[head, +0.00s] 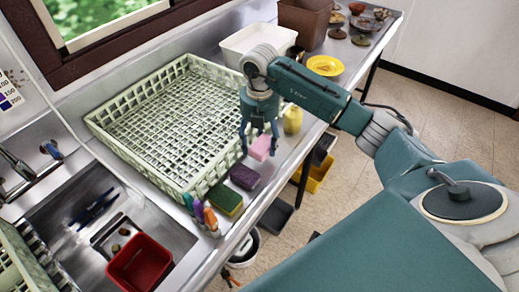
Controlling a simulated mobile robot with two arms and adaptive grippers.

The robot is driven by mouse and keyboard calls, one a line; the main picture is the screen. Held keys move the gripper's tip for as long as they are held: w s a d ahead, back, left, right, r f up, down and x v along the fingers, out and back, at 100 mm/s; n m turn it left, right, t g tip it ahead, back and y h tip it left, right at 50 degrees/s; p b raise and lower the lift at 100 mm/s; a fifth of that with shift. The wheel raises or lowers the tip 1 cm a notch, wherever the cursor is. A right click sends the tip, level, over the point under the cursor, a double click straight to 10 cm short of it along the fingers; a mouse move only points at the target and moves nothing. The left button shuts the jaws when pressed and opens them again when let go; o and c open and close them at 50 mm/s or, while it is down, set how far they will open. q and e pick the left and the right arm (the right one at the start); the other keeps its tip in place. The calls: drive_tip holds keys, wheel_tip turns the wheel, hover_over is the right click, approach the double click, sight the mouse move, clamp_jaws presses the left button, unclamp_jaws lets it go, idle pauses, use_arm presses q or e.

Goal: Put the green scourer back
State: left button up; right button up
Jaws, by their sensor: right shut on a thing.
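A sponge with a green scourer top and yellow underside (224,199) lies on the steel counter, beside the front corner of the pale green dish rack. A dark purple sponge (244,177) and a pink sponge (262,147) lie in line behind it. My right gripper (259,143) points down at the pink sponge, with its fingers shut on that sponge's sides. The fingers hide part of it, and I cannot tell whether it is clear of the counter. The green scourer is apart from the gripper. My left gripper is not in view.
The dish rack (118,134) stands empty left of the gripper. A yellow bottle (293,119) stands close on its right. Upright brushes (205,216) stand by the green scourer. The sink holds a red tub (139,264). A white bin (240,43) and yellow bowl (325,66) are behind.

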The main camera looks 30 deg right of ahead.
sight(259, 152)
wheel_tip(259, 152, down, 4)
drive_tip(key=shift+f+p, duration=0.15)
drive_tip(key=shift+p, duration=0.4)
drive_tip(key=shift+f, duration=0.2)
drive_tip(key=shift+f, duration=0.2)
drive_tip(key=o, duration=1.1)
drive_tip(key=shift+r, duration=0.1)
drive_tip(key=shift+r, duration=0.1)
